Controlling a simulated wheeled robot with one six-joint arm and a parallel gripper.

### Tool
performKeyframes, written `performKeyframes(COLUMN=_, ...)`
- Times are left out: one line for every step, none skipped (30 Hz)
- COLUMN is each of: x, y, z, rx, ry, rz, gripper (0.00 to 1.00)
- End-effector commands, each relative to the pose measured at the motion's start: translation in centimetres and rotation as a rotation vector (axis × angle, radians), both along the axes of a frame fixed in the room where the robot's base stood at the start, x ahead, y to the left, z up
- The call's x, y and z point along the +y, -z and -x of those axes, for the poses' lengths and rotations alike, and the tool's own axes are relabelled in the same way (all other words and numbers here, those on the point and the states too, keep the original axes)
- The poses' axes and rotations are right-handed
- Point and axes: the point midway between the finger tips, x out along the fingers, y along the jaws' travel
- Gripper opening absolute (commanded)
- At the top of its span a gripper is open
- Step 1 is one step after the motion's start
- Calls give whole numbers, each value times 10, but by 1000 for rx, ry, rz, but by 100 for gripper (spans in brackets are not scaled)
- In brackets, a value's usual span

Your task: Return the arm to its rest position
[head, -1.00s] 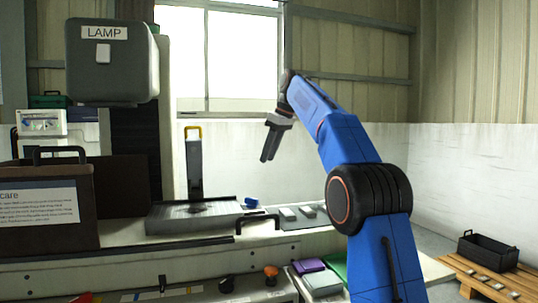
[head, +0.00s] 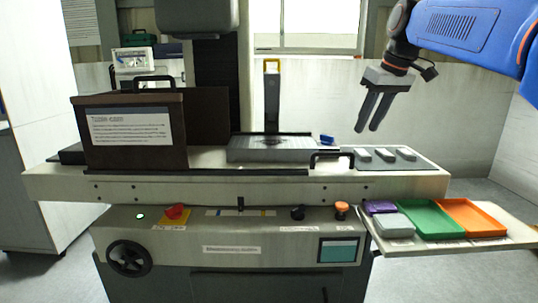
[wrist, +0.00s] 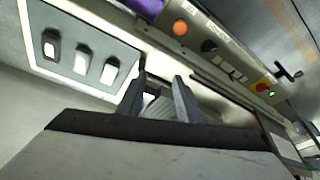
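My gripper (head: 366,130) hangs from my blue arm at the upper right of the head view, fingers pointing down and slightly left. It is in the air above the machine bench (head: 410,185), near the grey pad with small blocks. In the wrist view its two fingers (wrist: 158,85) stand apart with a gap between them. I see nothing held in the gap; a grey ribbed surface shows behind it. My arm is bent and reaches in from the right edge; its lower part is out of view.
Three small blocks (head: 384,155) lie on the grey pad (head: 415,164). A grey plate (head: 272,150) and a brown box (head: 135,138) stand on the bench. A side shelf (head: 400,246) holds green (head: 432,218) and orange (head: 470,217) trays. The lamp housing (head: 197,18) hangs above.

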Motion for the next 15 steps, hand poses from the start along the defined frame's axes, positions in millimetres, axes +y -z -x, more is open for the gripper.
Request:
performKeyframes(x=0, y=9, z=18, rx=0, ry=19, rz=0, gripper=33)
performKeyframes(x=0, y=15, z=27, rx=-1, ry=34, rz=1, gripper=33)
performKeyframes(x=-1, y=23, z=39, rx=0, ry=51, rz=3, gripper=33)
performKeyframes(x=-1, y=29, z=48, rx=-1, ry=66, rz=3, gripper=33)
performKeyframes(x=-2, y=36, z=57, rx=-1, ry=79, rz=3, gripper=33)
performKeyframes(x=-2, y=45, z=69, rx=-2, ry=97, rz=3, gripper=33)
performKeyframes(x=-2, y=52, z=79, rx=-2, ry=109, rz=4, gripper=33)
performKeyframes(x=-3, y=59, z=88, rx=-3, ry=123, rz=4, gripper=33)
performKeyframes(x=-4, y=70, z=101, rx=-4, ry=139, rz=6, gripper=33)
performKeyframes(x=-4, y=78, z=110, rx=-4, ry=152, rz=6, gripper=33)
performKeyframes(x=-4, y=86, z=119, rx=-5, ry=165, rz=6, gripper=33)
performKeyframes(x=-5, y=97, z=131, rx=-6, ry=182, rz=6, gripper=33)
performKeyframes(x=-6, y=105, z=141, rx=-7, ry=194, rz=7, gripper=33)
performKeyframes(x=-6, y=114, z=150, rx=-9, ry=205, rz=8, gripper=33)
performKeyframes(x=-7, y=126, z=162, rx=-11, ry=222, rz=8, gripper=33)
